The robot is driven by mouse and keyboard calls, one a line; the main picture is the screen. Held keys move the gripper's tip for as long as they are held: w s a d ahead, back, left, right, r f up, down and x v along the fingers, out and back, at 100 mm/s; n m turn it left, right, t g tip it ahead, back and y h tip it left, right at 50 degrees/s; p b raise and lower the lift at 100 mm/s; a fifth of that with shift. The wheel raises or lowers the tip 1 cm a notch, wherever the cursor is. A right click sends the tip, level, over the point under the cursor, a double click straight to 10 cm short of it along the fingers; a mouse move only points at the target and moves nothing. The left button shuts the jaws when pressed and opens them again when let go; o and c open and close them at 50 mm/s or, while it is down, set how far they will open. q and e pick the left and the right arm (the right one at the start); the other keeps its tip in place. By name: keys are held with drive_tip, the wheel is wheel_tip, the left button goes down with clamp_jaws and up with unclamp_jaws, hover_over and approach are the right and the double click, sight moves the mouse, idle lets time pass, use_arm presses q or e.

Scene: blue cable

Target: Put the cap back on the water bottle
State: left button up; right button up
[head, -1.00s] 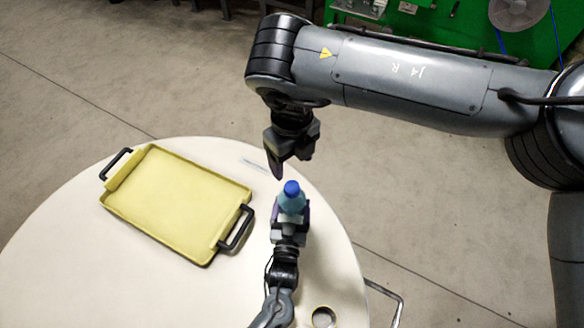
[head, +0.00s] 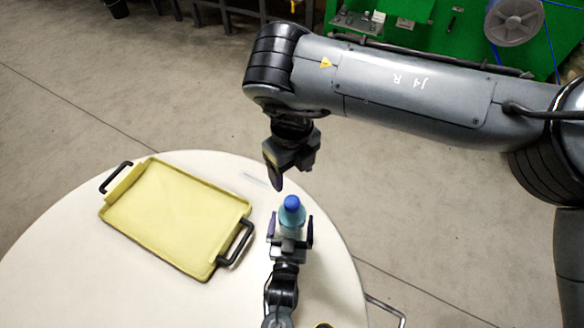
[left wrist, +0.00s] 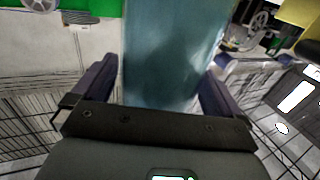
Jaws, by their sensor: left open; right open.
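The water bottle (head: 291,218) is teal and stands upright near the right side of the white round table. Its blue cap (head: 292,203) sits on the bottle's top; I cannot tell how tightly. My left gripper (head: 290,230) is open, with one finger on each side of the bottle. In the left wrist view the bottle (left wrist: 172,50) fills the space between the spread fingers, with a gap visible at the left finger. My right gripper (head: 288,172) is open and empty, above and behind the bottle, pointing down, apart from the cap.
A yellow tray (head: 175,213) with dark handles lies on the left of the white table (head: 60,270). A thin clear strip (head: 256,180) lies near the table's back edge. A round dark-rimmed item (head: 324,325) shows at the bottom edge. The table's front left is clear.

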use_arm(q)
drive_tip(key=s+a+p, duration=0.1)
drive_tip(key=s, duration=0.9)
drive_tip(key=shift+s, duration=0.2)
drive_tip(key=shift+r, duration=0.1)
